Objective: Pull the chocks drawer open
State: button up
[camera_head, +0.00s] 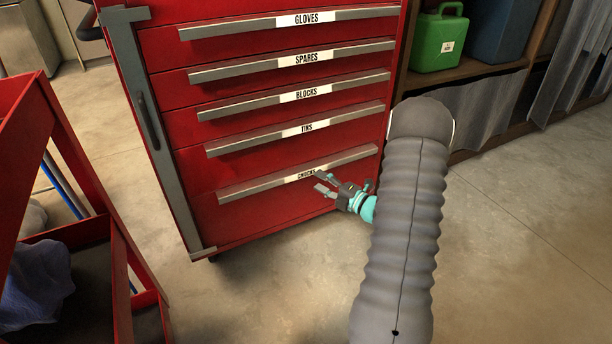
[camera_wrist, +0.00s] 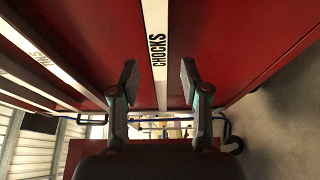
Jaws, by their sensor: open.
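The chocks drawer (camera_head: 270,208) is the bottom drawer of a red cabinet and looks closed. Its long grey handle (camera_head: 245,189) carries a white label, partly covered by my gripper in the head view. In the wrist view the "CHOCKS" label (camera_wrist: 159,45) runs upright between my fingers. My gripper (camera_head: 321,182) is open at the handle, near its label. In the wrist view my open gripper (camera_wrist: 158,82) has one finger on each side of the handle strip. I cannot tell whether either finger touches it.
Above are drawers labelled tins (camera_head: 300,130), blocks, spares and gloves, all looking closed. A red cart (camera_head: 75,190) stands at the left. A shelf with a green canister (camera_head: 439,38) is at the back right. Concrete floor (camera_head: 500,240) is clear at the right.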

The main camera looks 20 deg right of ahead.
aim_at(307, 174)
jog(key=x, duration=0.6)
jog(key=shift+w+a, duration=0.1)
jog(key=shift+w, duration=0.1)
grip_shut()
